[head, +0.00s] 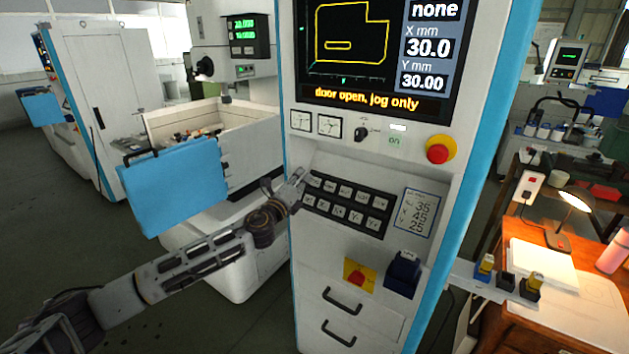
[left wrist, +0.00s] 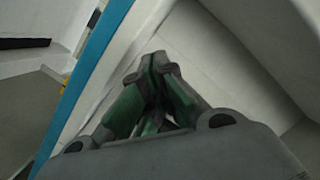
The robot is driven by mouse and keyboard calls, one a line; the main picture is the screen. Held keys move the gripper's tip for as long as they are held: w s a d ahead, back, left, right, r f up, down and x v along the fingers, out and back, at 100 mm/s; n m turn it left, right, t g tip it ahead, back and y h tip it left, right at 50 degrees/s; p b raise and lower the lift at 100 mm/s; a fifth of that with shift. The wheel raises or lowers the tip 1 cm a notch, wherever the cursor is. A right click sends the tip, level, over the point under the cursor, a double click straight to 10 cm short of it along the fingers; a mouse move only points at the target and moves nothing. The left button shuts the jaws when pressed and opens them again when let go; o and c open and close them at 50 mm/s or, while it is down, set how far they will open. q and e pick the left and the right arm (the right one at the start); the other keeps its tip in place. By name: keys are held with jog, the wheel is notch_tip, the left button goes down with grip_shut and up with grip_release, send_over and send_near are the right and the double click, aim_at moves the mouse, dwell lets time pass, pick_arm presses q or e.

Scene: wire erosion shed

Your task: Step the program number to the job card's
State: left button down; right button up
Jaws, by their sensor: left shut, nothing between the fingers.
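The control cabinet's screen (head: 378,50) reads "none", X 30.0, Y 30.00 and "door open, jog only". Below it is a black keypad (head: 346,204) with two rows of light keys. The job card (head: 412,214) is fixed right of the keypad, with a small drawing and the numbers 35, 45 and 25. My left gripper (head: 299,175) is shut and empty, its tip at the keypad's upper left end; I cannot tell if it touches a key. The left wrist view shows its closed fingers (left wrist: 155,75) before a pale panel. My right gripper is not in view.
A red emergency button (head: 440,149) and a rotary knob (head: 361,133) sit above the keypad. A red-and-yellow switch (head: 356,273) and a dark blue box (head: 403,273) are below. A blue door panel (head: 173,184) stands left; a wooden desk (head: 560,290) stands right.

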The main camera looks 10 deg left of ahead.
pick_arm(q)
jog(key=shift+s+a+r+p, duration=0.2)
jog(key=shift+s+r+p, duration=0.2)
jog(key=shift+s, duration=0.2)
jog(key=shift+s+a+r+p, duration=0.2)
jog(key=shift+s+r+p, duration=0.05)
jog(key=shift+s+r, duration=0.3)
jog(key=shift+f, duration=0.15)
dwell(1.9)
